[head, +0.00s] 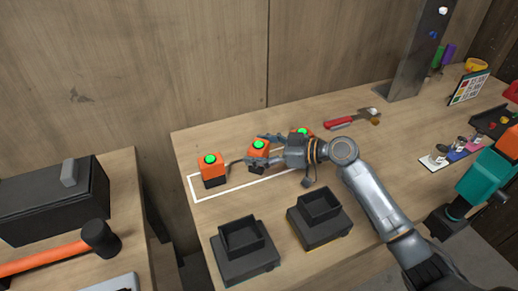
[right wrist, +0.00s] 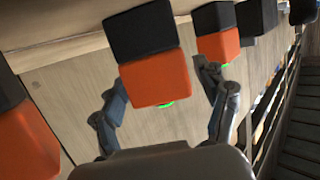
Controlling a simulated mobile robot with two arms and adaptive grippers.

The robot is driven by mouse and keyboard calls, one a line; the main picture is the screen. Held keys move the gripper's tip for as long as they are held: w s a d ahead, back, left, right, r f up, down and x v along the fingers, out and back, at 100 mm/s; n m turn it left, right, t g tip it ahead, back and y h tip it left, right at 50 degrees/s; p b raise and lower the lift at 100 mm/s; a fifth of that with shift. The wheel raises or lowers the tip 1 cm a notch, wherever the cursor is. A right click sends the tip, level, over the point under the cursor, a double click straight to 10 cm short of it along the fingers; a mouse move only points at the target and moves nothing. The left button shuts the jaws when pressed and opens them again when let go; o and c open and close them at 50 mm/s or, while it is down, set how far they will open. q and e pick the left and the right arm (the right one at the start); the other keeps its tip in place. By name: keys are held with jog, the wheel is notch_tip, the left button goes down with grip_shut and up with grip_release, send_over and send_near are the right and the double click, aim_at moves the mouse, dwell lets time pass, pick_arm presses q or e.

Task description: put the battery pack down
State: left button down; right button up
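Three orange-and-black battery packs with green tops stand in a row inside a white outline (head: 240,185) on the workbench. The left pack (head: 213,170) is clear of my gripper. The middle pack (head: 258,151) is at the fingers of my right gripper (head: 265,150). The right pack (head: 303,132) is partly hidden behind that gripper. In the right wrist view, the spread fingers lie on either side of the middle pack (right wrist: 155,75), with a small gap on the right side. The pack looks upright; its base is partly hidden. My left gripper is out of view.
Two black open-topped holders (head: 245,252) (head: 320,218) stand at the front of the bench. A red-handled hammer (head: 352,120) lies behind. A teal-and-orange drill (head: 485,175) stands at the right. A separate table at left carries a black box (head: 50,205) and an orange-handled mallet (head: 60,255).

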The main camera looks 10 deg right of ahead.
jog(key=shift+r, duration=0.15)
jog(key=shift+s+d, duration=0.1)
jog(key=shift+d, duration=0.05)
jog(key=b+v, duration=0.2)
jog(key=v, duration=0.9)
jog(key=shift+s+d+r, duration=0.2)
